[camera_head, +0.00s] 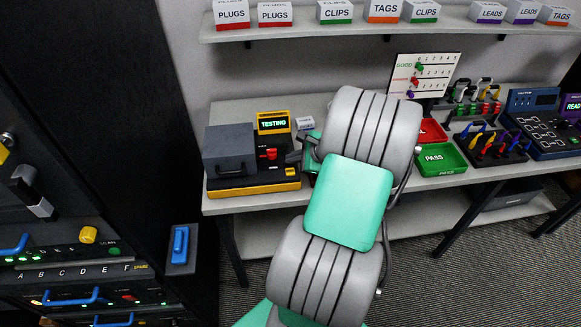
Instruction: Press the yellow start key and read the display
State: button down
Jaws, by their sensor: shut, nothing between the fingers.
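The tester, a dark grey and yellow box (232,186), stands at the left end of the bench. Its small display (273,123) shows "TESTING" in green letters. The yellow start key (290,171) is on the tester's right front. A red part (269,154) sits on the tester under the display. My gripper (305,150) is just right of the tester, above and behind the key in the picture. It is shut and empty, apart from the key as far as I can see. My arm hides part of it and the bench behind.
A green PASS tray (440,158) and a red tray (430,132) are right of my arm. A tally board (420,75) stands behind them. A rack of coloured leads (490,143) and a blue unit (535,128) are farther right. A shelf (340,31) of labelled boxes hangs above.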

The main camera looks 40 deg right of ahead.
notch_tip(320, 180, up, 3)
jog(key=shift+f+p, duration=0.1)
jog(key=shift+p, duration=0.9)
